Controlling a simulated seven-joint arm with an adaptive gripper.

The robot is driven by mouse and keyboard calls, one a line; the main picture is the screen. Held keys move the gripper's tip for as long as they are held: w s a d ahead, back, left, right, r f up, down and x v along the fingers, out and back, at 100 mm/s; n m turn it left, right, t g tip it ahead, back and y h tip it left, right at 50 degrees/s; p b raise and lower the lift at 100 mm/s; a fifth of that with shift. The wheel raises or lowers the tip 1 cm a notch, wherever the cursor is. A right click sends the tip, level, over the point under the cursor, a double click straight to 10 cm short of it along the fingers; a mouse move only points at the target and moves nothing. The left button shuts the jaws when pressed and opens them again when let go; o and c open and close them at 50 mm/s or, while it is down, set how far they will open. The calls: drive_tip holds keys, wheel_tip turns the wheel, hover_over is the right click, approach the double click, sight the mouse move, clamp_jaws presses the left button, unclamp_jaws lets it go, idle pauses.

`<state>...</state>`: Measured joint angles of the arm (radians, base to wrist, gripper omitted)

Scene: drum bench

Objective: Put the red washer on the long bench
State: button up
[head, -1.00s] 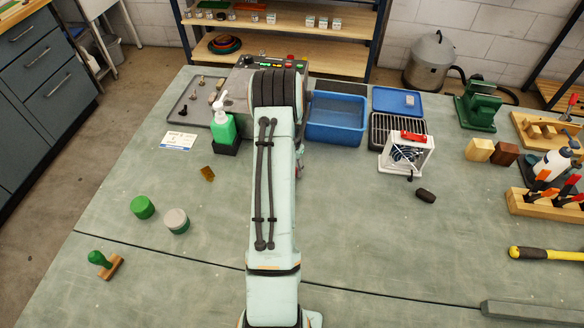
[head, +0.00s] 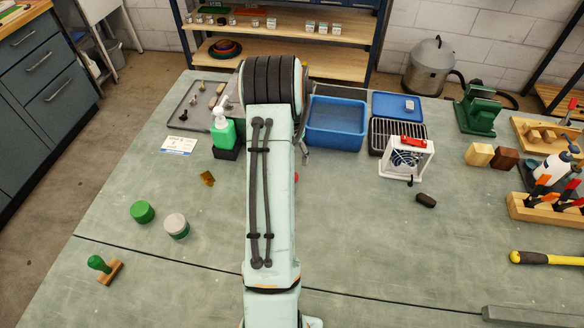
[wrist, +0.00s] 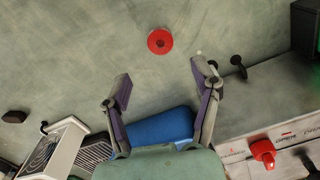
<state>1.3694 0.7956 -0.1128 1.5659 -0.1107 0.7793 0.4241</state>
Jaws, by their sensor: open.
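The red washer (wrist: 160,41) is a flat red ring with a small dark hole, lying on the grey-green bench top (wrist: 90,45) in the wrist view. My gripper (wrist: 163,88) is open, with nothing between its fingers. The washer shows beyond the fingertips, roughly centred between them and apart from both. In the head view my arm covers the gripper and nearly all of the washer; a small red edge (head: 296,177) shows beside the arm. The wide bench surface (head: 350,240) fills much of the head view.
A blue bin (head: 336,122), a white fan unit (head: 406,158) and a dark block (head: 426,200) stand right of my arm. A green bottle (head: 223,127) stands left. The front middle bench is clear.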

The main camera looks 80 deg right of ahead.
drive_tip(key=w+a+r+n, duration=0.8)
drive_tip(key=w+a+r, duration=0.7)
drive_tip(key=a, duration=0.4)
drive_tip(key=s+a+r+n, duration=0.1)
drive_tip(key=a+n, duration=0.3)
drive_tip(key=a, duration=0.6)
drive_tip(key=s+a+r+n, duration=0.1)
drive_tip(key=a+n, duration=0.4)
drive_tip(key=a, duration=0.5)
drive_tip(key=shift+s+a+r+n+y, duration=0.15)
drive_tip(key=shift+a+r+n+y, duration=0.15)
drive_tip(key=shift+a+r+y, duration=0.1)
drive_tip(key=shift+o, duration=0.5)
drive_tip(key=s+a+f+n, duration=0.1)
drive_tip(key=s+a+n, duration=0.3)
drive_tip(key=s+a, duration=0.1)
drive_tip(key=shift+s+a+f, duration=0.15)
drive_tip(key=shift+s+a, duration=0.05)
drive_tip(key=shift+s, duration=0.35)
drive_tip(key=shift+n, duration=0.3)
